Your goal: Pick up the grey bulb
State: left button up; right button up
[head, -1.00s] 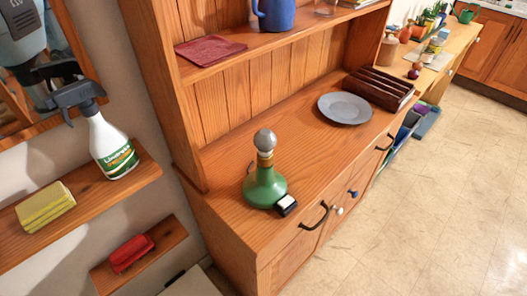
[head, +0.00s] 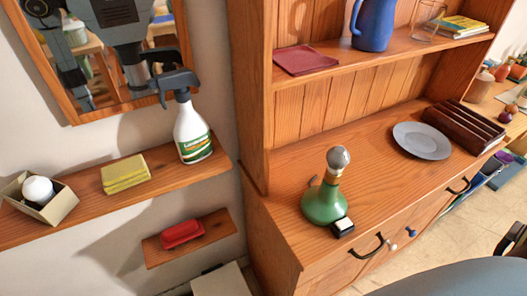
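The grey bulb (head: 338,159) sits upright at the top of a green bottle-shaped lamp base (head: 324,204), on the counter of the wooden dresser (head: 290,180). A short brass-coloured neck shows just below the bulb. I cannot make out either of my grippers in the head view. A large blue-grey rounded shape (head: 450,281) at the lower right looks like part of my own arm.
A small black-and-white block (head: 342,227) stands against the lamp base. A grey plate (head: 421,141) and a brown rack (head: 464,130) are farther right. On the left shelf are a spray bottle (head: 192,135), yellow sponges (head: 125,174) and an open box (head: 58,209) holding a white bulb (head: 38,190).

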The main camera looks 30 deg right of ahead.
aim_at(338, 157)
jog(key=u, duration=1.3)
jog(key=k, duration=1.05)
jog(key=z, duration=1.4)
jog(key=i, duration=0.5)
jog(key=u, duration=0.05)
